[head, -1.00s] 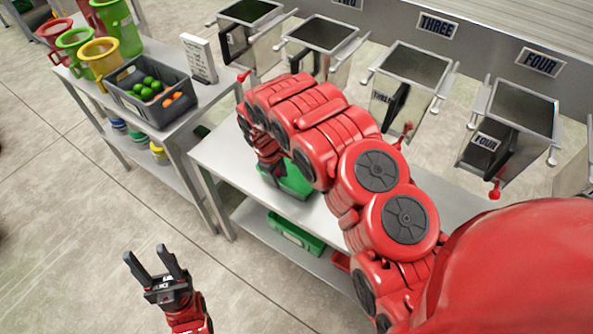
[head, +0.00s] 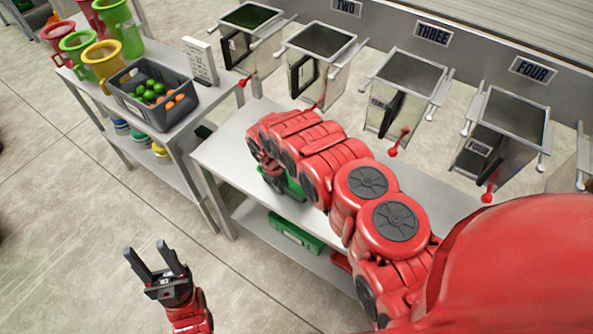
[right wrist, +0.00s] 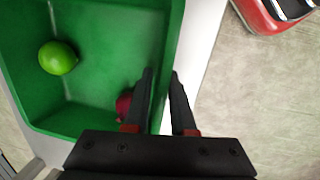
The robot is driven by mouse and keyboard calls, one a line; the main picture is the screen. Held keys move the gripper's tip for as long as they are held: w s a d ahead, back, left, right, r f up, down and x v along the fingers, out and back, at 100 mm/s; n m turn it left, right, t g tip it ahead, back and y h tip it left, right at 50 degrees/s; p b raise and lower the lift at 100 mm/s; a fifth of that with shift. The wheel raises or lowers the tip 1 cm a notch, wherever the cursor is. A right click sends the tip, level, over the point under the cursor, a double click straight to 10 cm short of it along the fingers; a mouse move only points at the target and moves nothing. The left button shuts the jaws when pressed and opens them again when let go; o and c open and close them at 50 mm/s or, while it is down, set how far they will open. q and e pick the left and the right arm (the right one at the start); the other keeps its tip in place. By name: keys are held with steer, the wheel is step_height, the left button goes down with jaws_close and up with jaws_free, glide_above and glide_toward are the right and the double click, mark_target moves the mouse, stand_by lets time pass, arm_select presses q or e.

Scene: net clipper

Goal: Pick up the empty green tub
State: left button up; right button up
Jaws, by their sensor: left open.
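A green tub (head: 294,187) stands on the middle table, largely hidden by my right arm in the head view. In the right wrist view the green tub (right wrist: 108,40) holds a lime (right wrist: 57,58) and a red item (right wrist: 124,104), partly hidden by a finger. My right gripper (right wrist: 162,72) is open, with one finger inside the tub's wall and the other outside it. Another green tub (head: 295,234) lies on the shelf below; I cannot tell what is in it. My left gripper (head: 154,252) is open and empty above the floor, away from the tables.
A grey crate (head: 122,92) of green and orange fruit stands on the left table beside coloured jugs (head: 103,58) and a white sign (head: 200,61). The floor around my left gripper is clear.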

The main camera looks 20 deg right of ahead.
jaws_close()
stand_by(1.1)
